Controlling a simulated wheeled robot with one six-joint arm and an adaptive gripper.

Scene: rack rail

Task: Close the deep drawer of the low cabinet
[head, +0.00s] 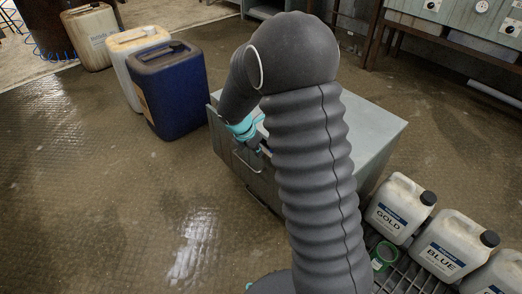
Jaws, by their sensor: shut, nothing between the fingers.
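The low grey cabinet (378,124) stands on the floor in the middle of the head view, partly hidden behind my arm. Its front (230,150) faces the lower left, and a pale bar handle (243,164) shows on it. My arm covers much of the cabinet, so I cannot tell how far the deep drawer stands out. My gripper (264,149), below a teal band, is at the cabinet front, just right of and above the handle. It is shut and empty. Its fingertips are small and partly hidden, and I cannot tell whether they touch the front.
A blue jerrycan (168,90) and a white one (133,62) stand left of the cabinet, a beige one (90,37) farther back. Labelled bottles (399,208) and a green roll (384,255) sit on a slatted rack at lower right. The left floor is clear.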

